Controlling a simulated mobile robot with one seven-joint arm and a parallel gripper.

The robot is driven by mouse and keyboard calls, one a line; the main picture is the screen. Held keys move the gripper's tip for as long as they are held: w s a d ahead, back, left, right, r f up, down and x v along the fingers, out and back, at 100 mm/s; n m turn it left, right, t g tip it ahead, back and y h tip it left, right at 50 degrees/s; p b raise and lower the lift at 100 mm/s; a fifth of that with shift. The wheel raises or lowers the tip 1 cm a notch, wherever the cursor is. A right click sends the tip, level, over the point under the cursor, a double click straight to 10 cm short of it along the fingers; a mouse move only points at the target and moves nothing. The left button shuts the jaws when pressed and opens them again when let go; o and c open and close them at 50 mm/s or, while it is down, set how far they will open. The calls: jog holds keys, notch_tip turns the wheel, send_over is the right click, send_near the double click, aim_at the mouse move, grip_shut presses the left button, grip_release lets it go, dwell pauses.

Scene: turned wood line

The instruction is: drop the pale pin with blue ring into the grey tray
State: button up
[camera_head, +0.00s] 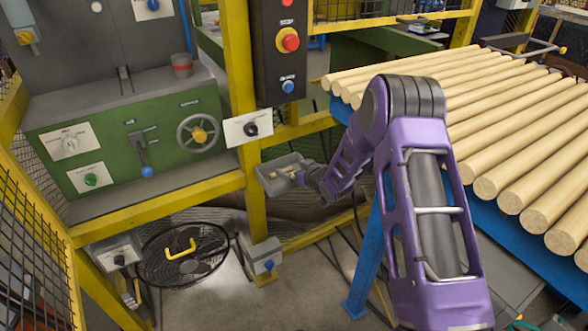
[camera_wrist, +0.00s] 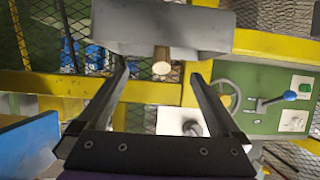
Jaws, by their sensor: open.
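The grey tray (camera_head: 280,180) is at the yellow frame, right of the green panel. It also shows at the top of the wrist view (camera_wrist: 190,32). A small pale pin (camera_wrist: 162,61) shows end-on at the tray's edge in the wrist view, between and beyond the fingertips. Its blue ring cannot be made out, and I cannot tell whether it touches the tray. In the head view, something pale shows at the tray, partly hidden by my gripper (camera_head: 303,175). My gripper (camera_wrist: 160,73) is open, its two fingers apart and pointing towards the tray.
The green panel (camera_head: 125,140) with a handwheel stands left of the tray. A yellow post (camera_head: 240,90) and a dark button box (camera_head: 280,45) rise behind. Pale wooden rods (camera_head: 500,110) lie on a blue-framed table at right. A round fan (camera_head: 183,254) is below.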

jog(key=p+v, duration=0.1)
jog(key=v, duration=1.6)
jog(key=shift+s, duration=0.2)
jog(key=shift+d+r, duration=0.1)
jog(key=shift+d, duration=0.1)
jog(key=p+v, duration=0.2)
jog(key=v, duration=0.6)
jog(key=shift+s+d+p, duration=0.2)
jog(key=shift+s+p, duration=0.15)
dwell(0.3)
jog(key=shift+r, duration=0.15)
